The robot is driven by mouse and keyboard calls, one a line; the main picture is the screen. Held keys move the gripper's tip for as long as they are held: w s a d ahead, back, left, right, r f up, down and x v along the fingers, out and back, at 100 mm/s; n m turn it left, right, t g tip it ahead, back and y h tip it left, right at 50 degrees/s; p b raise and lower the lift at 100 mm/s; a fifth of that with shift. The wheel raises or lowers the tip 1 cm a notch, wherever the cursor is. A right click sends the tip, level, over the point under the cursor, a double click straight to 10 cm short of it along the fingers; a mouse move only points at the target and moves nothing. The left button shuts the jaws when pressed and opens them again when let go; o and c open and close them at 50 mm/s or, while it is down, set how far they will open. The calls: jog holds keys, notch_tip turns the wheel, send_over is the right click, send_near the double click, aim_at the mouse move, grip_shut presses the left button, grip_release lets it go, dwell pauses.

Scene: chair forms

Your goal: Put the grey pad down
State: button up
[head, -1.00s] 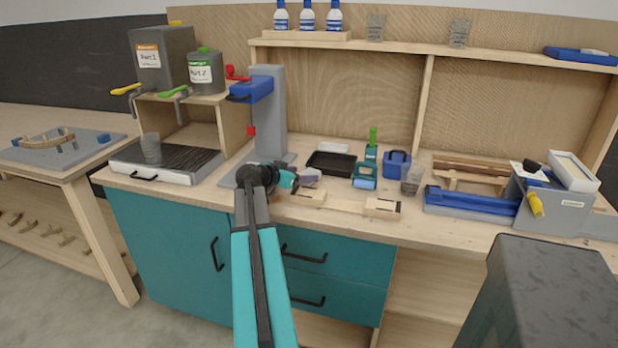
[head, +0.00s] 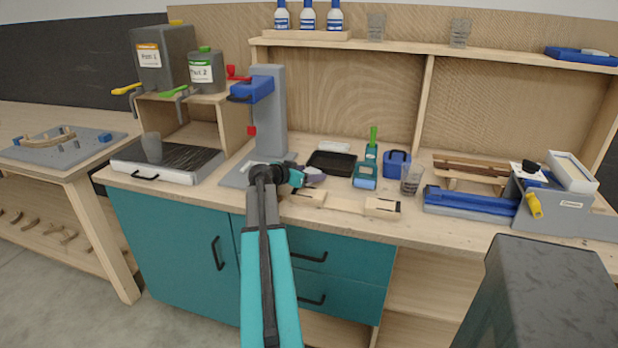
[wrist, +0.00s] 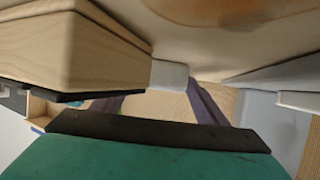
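The small purple-grey pad (head: 315,178) shows in the head view just right of my gripper (head: 299,177), low over the workbench behind the wooden form. The teal and black fingers seem to meet its left end and partly hide it. I cannot tell whether they still grip it or whether it touches the bench. In the wrist view a teal part with a black edge (wrist: 160,130) fills the bottom, and a purple-grey strip (wrist: 207,104) shows behind it.
A wooden form with two end blocks (head: 383,207) lies right of my gripper. A grey and blue press (head: 270,120) stands behind left. A black tray (head: 331,163) and blue box (head: 397,163) stand farther back. A wooden block (wrist: 75,45) is close in the wrist view.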

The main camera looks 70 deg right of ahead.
aim_at(309, 172)
jog(key=c, duration=1.2)
jog(key=shift+o, duration=0.2)
jog(key=shift+r+b, duration=0.6)
jog(key=shift+r, duration=4.4)
